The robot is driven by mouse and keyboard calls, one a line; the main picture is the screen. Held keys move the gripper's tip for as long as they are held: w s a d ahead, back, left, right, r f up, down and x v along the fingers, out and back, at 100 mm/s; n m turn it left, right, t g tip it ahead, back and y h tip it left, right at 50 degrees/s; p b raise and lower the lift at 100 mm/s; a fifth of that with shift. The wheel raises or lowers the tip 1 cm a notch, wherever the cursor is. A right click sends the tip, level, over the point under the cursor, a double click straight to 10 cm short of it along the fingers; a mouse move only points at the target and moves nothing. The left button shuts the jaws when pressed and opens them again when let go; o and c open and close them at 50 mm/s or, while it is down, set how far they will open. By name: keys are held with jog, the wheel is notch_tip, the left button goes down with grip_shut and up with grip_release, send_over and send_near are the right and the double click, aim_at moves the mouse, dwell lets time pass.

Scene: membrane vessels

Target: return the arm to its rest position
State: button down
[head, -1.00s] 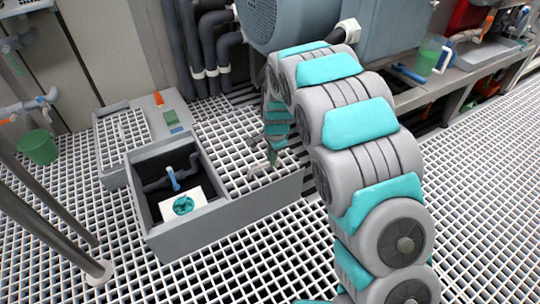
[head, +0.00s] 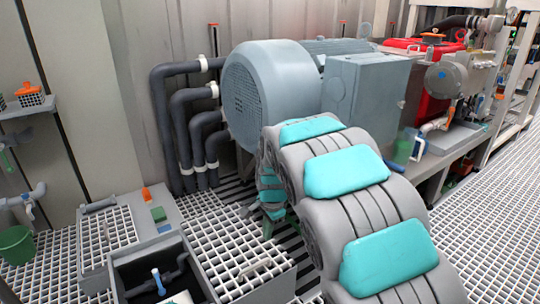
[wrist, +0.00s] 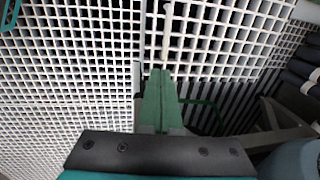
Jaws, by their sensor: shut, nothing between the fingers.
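My gripper (wrist: 160,76) shows in the wrist view as two green fingers pressed together, shut with nothing between them, above white floor grating. In the head view my grey and teal arm arches from the lower right, and the green gripper (head: 268,226) hangs beyond its bend, partly hidden by it. It is near the right end of a grey bin (head: 205,277), close to a handle (head: 255,268) on its grated cover.
A large grey motor (head: 275,85) and a grey box (head: 365,95) stand behind my arm. Dark pipes (head: 170,125) run down the wall. A bench (head: 455,140) with red equipment is at right. A green bucket (head: 16,245) is at left. Open grating lies at right.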

jog(key=s+d+r+n+g+p, duration=0.1)
jog(key=s+d+r+n+p, duration=0.1)
jog(key=s+d+r, duration=0.55)
jog(key=s+d+r+n+g+p, duration=0.1)
jog(key=s+d+r+n+p, duration=0.2)
jog(key=s, duration=0.7)
jog(key=s+d+r+n+p, duration=0.1)
jog(key=s+d+r+n, duration=0.1)
jog(key=s, duration=0.9)
jog(key=s+d+r+n+g+h+p, duration=0.1)
jog(key=s+d+r+n+p, duration=0.1)
jog(key=s, duration=0.9)
jog(key=shift+s+d+r+n, duration=0.15)
jog(key=shift+d+r+n, duration=0.3)
jog(key=shift+d+n, duration=0.55)
